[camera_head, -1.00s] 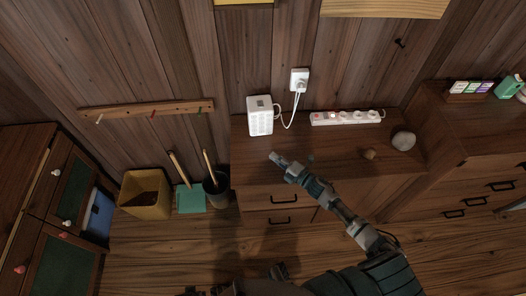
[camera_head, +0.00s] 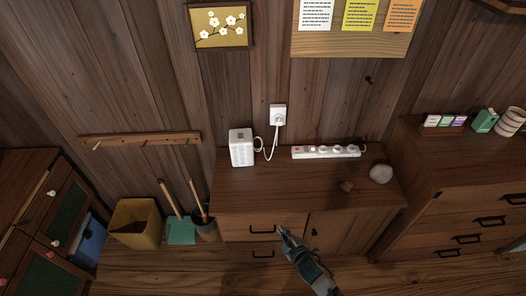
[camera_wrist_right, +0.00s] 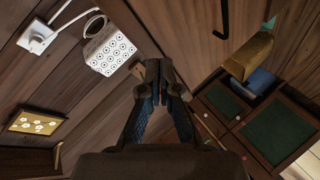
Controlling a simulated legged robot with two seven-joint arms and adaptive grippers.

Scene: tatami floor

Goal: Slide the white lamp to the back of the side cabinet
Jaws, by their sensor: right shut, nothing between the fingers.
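The white lamp (camera_head: 241,148) is a small upright box with a patterned front. It stands at the back left of the side cabinet (camera_head: 270,188), close to the wooden wall. In the right wrist view the lamp (camera_wrist_right: 109,49) shows with its round-dotted face, left of and beyond the fingers. My right gripper (camera_head: 284,232) is shut and empty, in front of the cabinet's front edge near the drawer handles, apart from the lamp. It also shows in the right wrist view (camera_wrist_right: 160,66) with its fingertips together. My left gripper is not in view.
A white cord runs from the wall plug (camera_head: 278,115) to beside the lamp. A yellow bin (camera_head: 136,222) stands left. The cabinet top before the lamp is clear.

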